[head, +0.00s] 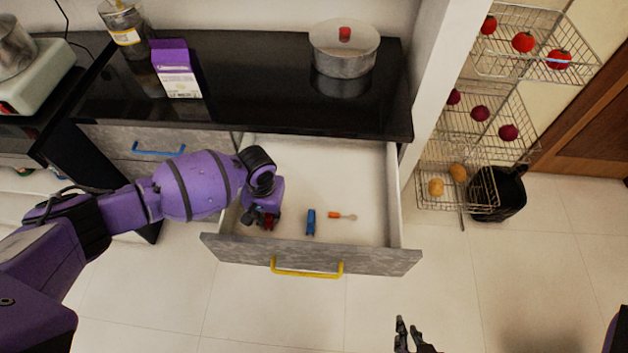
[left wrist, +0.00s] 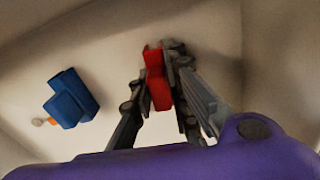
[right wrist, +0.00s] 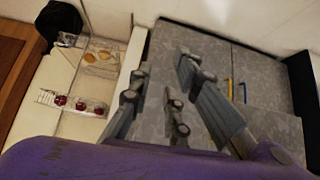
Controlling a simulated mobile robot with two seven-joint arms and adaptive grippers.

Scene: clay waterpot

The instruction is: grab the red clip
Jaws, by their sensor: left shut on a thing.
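The red clip (left wrist: 157,80) is between the fingers of my left gripper (left wrist: 160,75) in the left wrist view. In the head view the red clip (head: 269,224) shows at the fingertips of my left gripper (head: 262,218), inside the open drawer (head: 350,167) at its left front. The left gripper is shut on the clip. My right gripper (head: 408,335) is at the bottom of the head view, outside the drawer over the floor. In the right wrist view its fingers (right wrist: 160,85) are spread apart with nothing between them.
A blue clip (head: 311,222) and a small orange-handled tool (head: 341,215) lie in the drawer to the right. The drawer front has a yellow handle (head: 307,270). A pot (head: 343,50) and a purple carton (head: 176,70) stand on the black counter. A wire rack (head: 480,120) stands right.

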